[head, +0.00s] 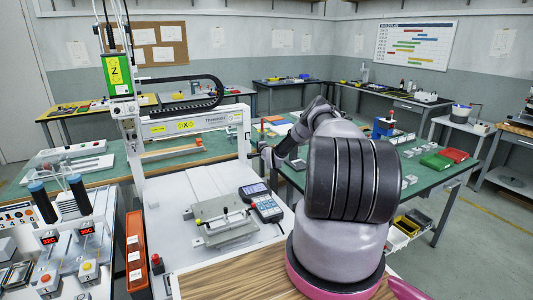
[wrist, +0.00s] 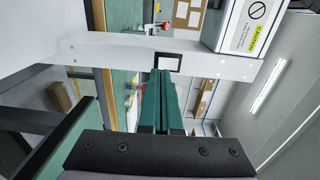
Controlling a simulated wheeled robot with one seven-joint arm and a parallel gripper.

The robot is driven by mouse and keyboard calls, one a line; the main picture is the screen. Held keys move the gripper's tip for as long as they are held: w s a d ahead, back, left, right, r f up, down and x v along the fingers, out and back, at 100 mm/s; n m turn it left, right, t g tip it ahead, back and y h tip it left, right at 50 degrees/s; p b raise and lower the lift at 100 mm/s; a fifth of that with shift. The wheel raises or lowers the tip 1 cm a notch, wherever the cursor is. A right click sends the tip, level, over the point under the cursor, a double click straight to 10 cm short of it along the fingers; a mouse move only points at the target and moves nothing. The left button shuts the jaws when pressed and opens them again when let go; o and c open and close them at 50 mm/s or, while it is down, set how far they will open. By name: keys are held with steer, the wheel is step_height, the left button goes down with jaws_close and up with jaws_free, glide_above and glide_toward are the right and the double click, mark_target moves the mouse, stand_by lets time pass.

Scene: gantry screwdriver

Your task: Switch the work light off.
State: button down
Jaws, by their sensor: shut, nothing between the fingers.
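My gripper (wrist: 161,73) is shut and empty, its two green fingers lying together. In the wrist view the fingertips point at a small black-framed pale square (wrist: 168,62), which looks like a switch, on a white upright of the gantry (wrist: 110,48). The tips are just at its lower edge in the picture; I cannot tell whether they touch it. In the head view my gripper (head: 267,156) is beside the right upright of the gantry (head: 190,121), partly hidden by my arm. I cannot make out the work light's lamp or whether it is lit.
A keypad pendant (head: 262,204) and a metal fixture (head: 222,226) sit on the gantry's white bed. A long orange box (head: 137,252) stands at its left. A caution-labelled housing (wrist: 246,27) adjoins the upright. A green bench (head: 425,140) with bins is at right.

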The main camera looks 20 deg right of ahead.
steer(key=s, duration=1)
steer(key=shift+d+f, duration=0.15)
steer(key=shift+d, duration=0.15)
steer(key=shift+s, duration=0.1)
